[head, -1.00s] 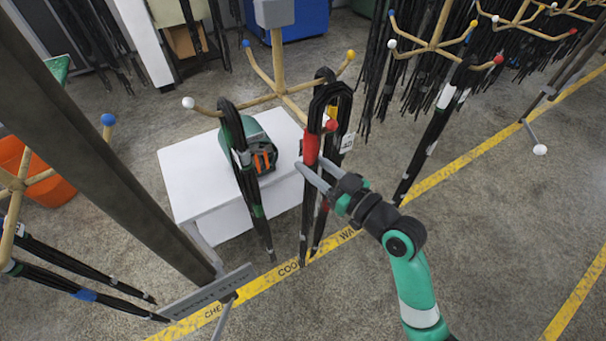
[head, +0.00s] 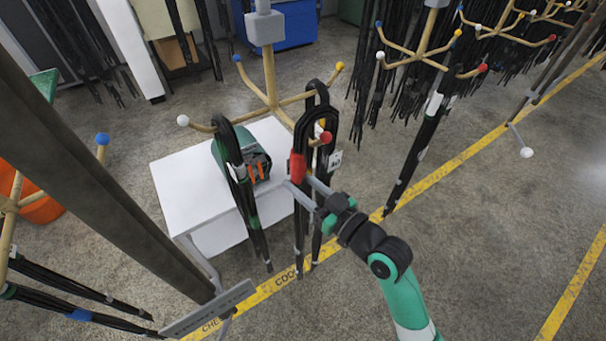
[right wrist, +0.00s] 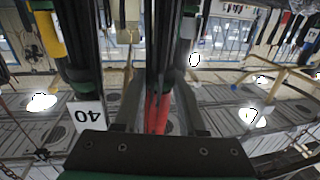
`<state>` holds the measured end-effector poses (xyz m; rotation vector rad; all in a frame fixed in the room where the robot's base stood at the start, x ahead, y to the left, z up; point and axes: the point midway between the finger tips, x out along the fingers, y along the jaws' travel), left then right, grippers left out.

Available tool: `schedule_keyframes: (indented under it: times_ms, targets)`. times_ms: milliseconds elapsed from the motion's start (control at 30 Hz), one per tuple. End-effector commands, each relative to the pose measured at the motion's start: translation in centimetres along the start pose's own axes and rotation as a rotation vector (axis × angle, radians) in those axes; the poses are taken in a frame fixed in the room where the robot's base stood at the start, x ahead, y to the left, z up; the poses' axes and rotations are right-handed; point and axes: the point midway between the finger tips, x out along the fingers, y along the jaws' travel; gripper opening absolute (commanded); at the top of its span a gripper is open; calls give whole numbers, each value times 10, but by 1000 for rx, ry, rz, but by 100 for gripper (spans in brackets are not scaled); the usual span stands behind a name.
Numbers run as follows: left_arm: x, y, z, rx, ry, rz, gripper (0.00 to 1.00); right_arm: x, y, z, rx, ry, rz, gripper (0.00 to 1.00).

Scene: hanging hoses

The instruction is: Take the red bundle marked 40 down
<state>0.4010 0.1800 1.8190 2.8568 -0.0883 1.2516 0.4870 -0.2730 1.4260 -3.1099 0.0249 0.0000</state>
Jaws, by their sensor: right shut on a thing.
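The red bundle (head: 298,167), black hoses with a red band, hangs as a loop at the red-tipped prong of the wooden rack. My right gripper (head: 302,190) is shut on it by the red band. In the right wrist view the red band (right wrist: 156,112) stands between the two fingers. A white tag marked 40 (right wrist: 88,115) shows upside down left of the fingers; it also shows in the head view (head: 335,160). I cannot tell which hose it hangs from. My left gripper is not in view.
Another black bundle (head: 321,95) hangs close behind on the same rack (head: 270,75). A bundle with a green band (head: 240,175) hangs to the left, before a white table (head: 182,172). A dark post (head: 90,170) crosses the left side. Floor at lower right is clear.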

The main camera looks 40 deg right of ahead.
Motion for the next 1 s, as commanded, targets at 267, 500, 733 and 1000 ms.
schedule_keyframes:
  times_ms: [267,500,733,1000]
  targets:
    - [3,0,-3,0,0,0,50,-22,-4,-3,-3,7,1,0]
    - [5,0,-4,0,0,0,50,-42,-7,-3,-3,7,2,0]
    - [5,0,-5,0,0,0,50,-60,-10,-2,-3,7,2,0]
    - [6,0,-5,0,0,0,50,-81,-14,-2,-3,7,2,0]
